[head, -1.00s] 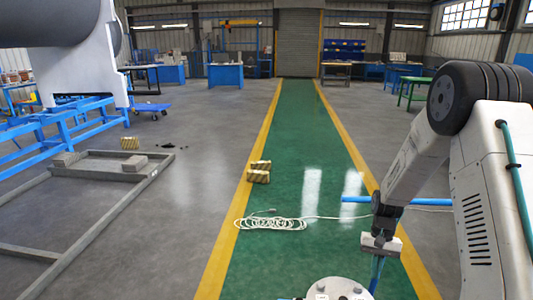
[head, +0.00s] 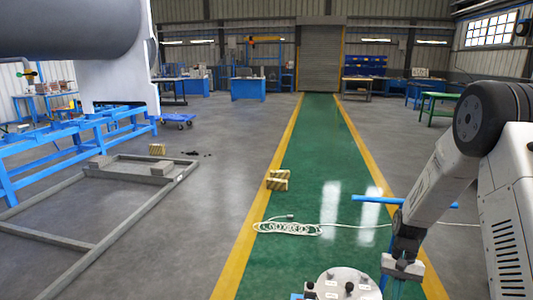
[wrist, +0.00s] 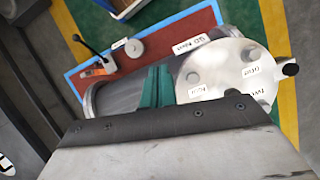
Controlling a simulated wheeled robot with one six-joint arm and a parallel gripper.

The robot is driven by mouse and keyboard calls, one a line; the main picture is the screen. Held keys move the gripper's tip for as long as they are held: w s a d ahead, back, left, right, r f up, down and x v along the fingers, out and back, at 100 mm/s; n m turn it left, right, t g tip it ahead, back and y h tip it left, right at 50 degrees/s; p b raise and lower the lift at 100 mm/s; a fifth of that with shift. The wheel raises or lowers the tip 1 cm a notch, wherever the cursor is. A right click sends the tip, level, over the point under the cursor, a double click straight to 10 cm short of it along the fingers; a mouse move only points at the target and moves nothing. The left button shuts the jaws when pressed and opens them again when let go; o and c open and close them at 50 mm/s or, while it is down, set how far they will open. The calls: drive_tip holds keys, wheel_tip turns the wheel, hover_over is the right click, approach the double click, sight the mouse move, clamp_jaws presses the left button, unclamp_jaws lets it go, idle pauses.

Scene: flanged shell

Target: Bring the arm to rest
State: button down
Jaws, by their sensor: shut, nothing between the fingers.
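My gripper (head: 396,288) hangs at the lower end of my bent arm, at the lower right of the head view. Its green-blue fingers (wrist: 156,86) are together and empty in the wrist view. A pale round flange (head: 343,285) with labels and dark knobs stands left of the gripper in the head view, cut off by the lower edge. The wrist view shows the flange (wrist: 225,74) beside the fingers, at the end of a grey shell (wrist: 180,48). I cannot tell whether the fingers touch it.
A red mat (wrist: 185,22) with a blue edge bears a black-handled tool (wrist: 92,58) and a small grey disc (wrist: 134,48). A grey frame (head: 150,215) lies left.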

drive_tip(key=s+a+r+n+t, duration=0.1)
drive_tip(key=s+a+r, duration=0.2)
drive_tip(key=s+r, duration=0.6)
drive_tip(key=s+a+r+n+t+h, duration=0.1)
drive_tip(key=s+a+r, duration=0.3)
drive_tip(key=s+r, duration=0.5)
drive_tip(key=s+a+r+n+t, duration=0.2)
drive_tip(key=s+a+r+t, duration=0.1)
drive_tip(key=s+r, duration=0.7)
drive_tip(key=shift+a+r+h, duration=0.4)
drive_tip(key=shift+a+r, duration=0.15)
drive_tip(key=shift+r, duration=1.55)
